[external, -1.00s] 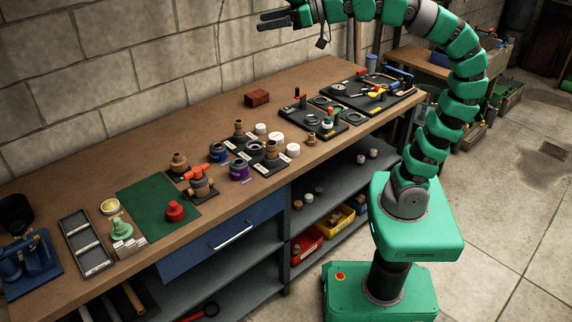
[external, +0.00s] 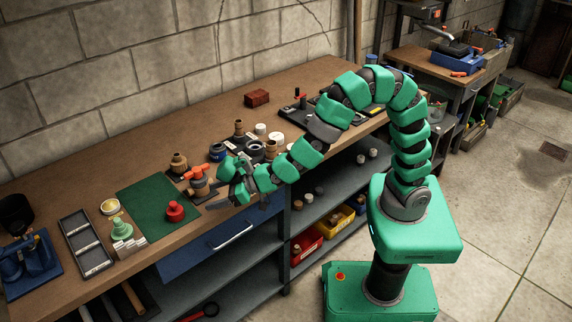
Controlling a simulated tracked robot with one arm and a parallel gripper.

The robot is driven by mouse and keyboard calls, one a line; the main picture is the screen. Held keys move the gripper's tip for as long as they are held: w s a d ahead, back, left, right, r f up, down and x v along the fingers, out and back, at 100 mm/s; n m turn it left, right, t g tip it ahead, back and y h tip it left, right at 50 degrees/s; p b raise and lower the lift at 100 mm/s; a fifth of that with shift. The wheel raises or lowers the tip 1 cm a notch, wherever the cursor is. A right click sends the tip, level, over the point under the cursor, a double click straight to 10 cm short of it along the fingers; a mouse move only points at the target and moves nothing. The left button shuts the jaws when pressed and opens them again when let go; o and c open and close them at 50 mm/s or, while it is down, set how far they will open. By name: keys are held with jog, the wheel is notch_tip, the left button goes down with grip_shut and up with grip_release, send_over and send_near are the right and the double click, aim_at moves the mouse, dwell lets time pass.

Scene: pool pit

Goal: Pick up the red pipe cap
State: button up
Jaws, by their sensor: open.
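The red pipe cap (external: 175,211) stands on the front part of the green mat (external: 145,203) on the workbench, with nothing touching it that I can see. My gripper (external: 238,194) is low over the front of the bench, to the right of the cap and clear of it. It is open, and I see nothing held in it. The fingers are small and partly covered by the green end of my arm.
A brass valve with an orange handle (external: 197,181) stands between the cap and my gripper. A pale green fitting (external: 121,228) and a grey tray (external: 86,244) are left of the mat. Several fittings crowd the bench behind my arm. The mat's middle is bare.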

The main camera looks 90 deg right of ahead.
aim_at(181, 209)
jog(key=x, duration=0.2)
jog(key=b+x, duration=0.1)
jog(key=x, duration=0.5)
jog(key=shift+w+f, duration=0.15)
jog(key=shift+f, duration=0.2)
jog(key=shift+w+a+f+b, duration=0.2)
jog(key=shift+w+f+b, duration=0.2)
jog(key=shift+w, duration=0.15)
jog(key=x, duration=0.4)
jog(key=shift+a+b, duration=0.15)
jog(key=shift+b, duration=0.2)
jog(key=c, duration=1)
